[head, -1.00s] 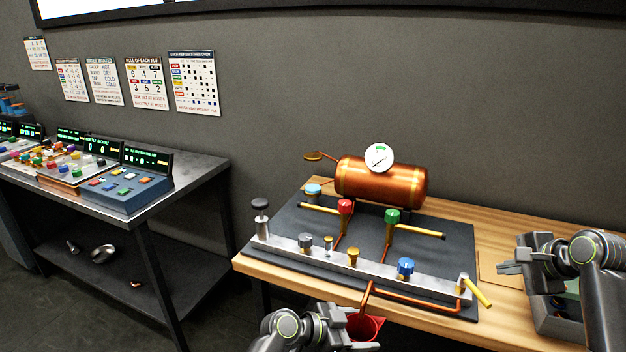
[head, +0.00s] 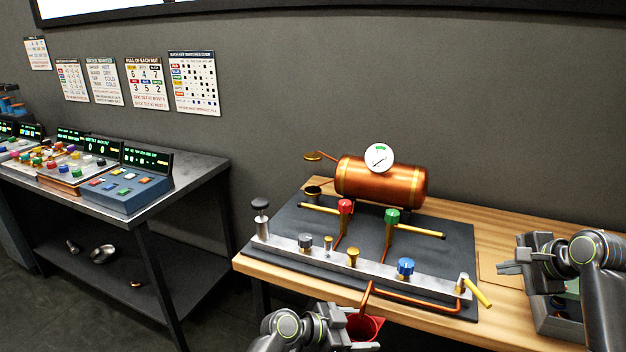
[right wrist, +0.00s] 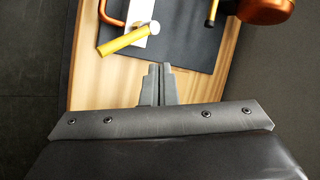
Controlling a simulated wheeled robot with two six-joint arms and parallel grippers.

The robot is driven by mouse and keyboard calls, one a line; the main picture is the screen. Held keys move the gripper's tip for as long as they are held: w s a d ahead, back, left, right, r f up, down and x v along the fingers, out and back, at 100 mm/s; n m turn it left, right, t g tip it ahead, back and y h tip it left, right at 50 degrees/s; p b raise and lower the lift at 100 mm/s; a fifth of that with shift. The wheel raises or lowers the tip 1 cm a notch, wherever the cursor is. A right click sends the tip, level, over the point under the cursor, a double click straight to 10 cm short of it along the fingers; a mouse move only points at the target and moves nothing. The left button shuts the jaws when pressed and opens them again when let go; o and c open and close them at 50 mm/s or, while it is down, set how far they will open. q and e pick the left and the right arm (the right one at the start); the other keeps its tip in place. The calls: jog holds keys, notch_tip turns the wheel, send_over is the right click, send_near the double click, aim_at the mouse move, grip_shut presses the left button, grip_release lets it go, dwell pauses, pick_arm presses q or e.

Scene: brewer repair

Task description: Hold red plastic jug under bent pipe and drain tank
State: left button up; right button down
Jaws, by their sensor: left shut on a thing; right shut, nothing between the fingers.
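The red plastic jug (head: 368,328) is at the front edge of the bench, its open mouth facing up below the bent copper pipe (head: 369,291). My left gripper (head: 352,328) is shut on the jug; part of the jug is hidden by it. The copper tank (head: 385,181) with a white gauge (head: 379,157) lies at the back of the board. A yellow lever (head: 481,292) sits at the right end of the metal rail; it also shows in the right wrist view (right wrist: 124,40). My right gripper (head: 508,260) is shut and empty, right of the lever.
The dark board (head: 450,235) carries a red knob (head: 345,206), a green knob (head: 392,215) and a blue knob (head: 406,266). A grey bin (head: 556,322) is under my right arm.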

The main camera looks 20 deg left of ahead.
jog(key=s+a+r+g+h, duration=0.1)
jog(key=s+a+r+h, duration=0.2)
jog(key=a, duration=0.2)
jog(key=shift+n, duration=0.4)
jog(key=shift+s+f, duration=0.1)
jog(key=shift+f, duration=2.45)
jog(key=shift+f, duration=2.35)
jog(key=shift+w+d, duration=0.2)
jog(key=shift+d, duration=0.4)
